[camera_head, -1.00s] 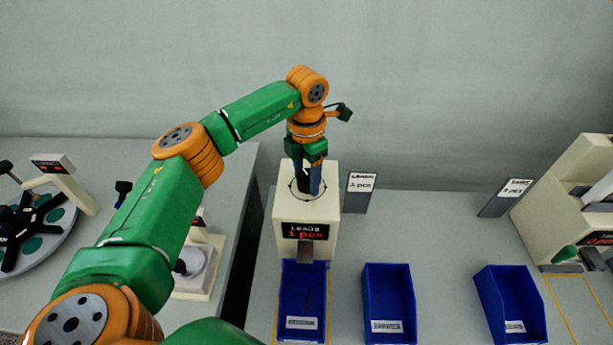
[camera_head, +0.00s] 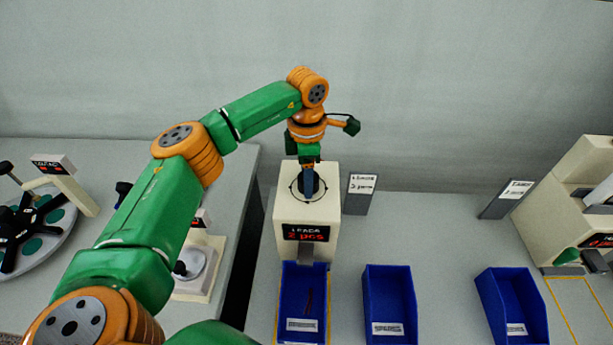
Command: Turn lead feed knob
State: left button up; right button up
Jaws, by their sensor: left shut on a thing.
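The lead feeder is a cream box (camera_head: 290,210) with a dark display (camera_head: 305,233) on its front that reads "LEADS" and, in red, what looks like "2 pcs". The knob on its top is mostly hidden under my left gripper (camera_head: 308,190). My left gripper points straight down onto the top of the feeder and is shut on the knob. A blue bin (camera_head: 303,325) stands below the feeder's chute (camera_head: 313,255) with a thin dark lead in it. My right gripper is not in view.
A label sign (camera_head: 361,187) stands right of the feeder. Two more blue bins (camera_head: 390,328) (camera_head: 514,330) stand to the right, and another cream machine (camera_head: 570,190) is at the far right. A round fixture with dark arms (camera_head: 35,228) is at the left.

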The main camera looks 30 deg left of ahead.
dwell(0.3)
pick_arm(q)
jog(key=o, duration=1.4)
jog(key=shift+d, duration=0.1)
jog(key=shift+c, duration=0.2)
jog(key=shift+w+r, duration=0.1)
jog(key=shift+r, duration=0.25)
notch_tip(320, 180, up, 6)
jog(key=shift+r+b, duration=0.25)
jog(key=shift+b, duration=0.6)
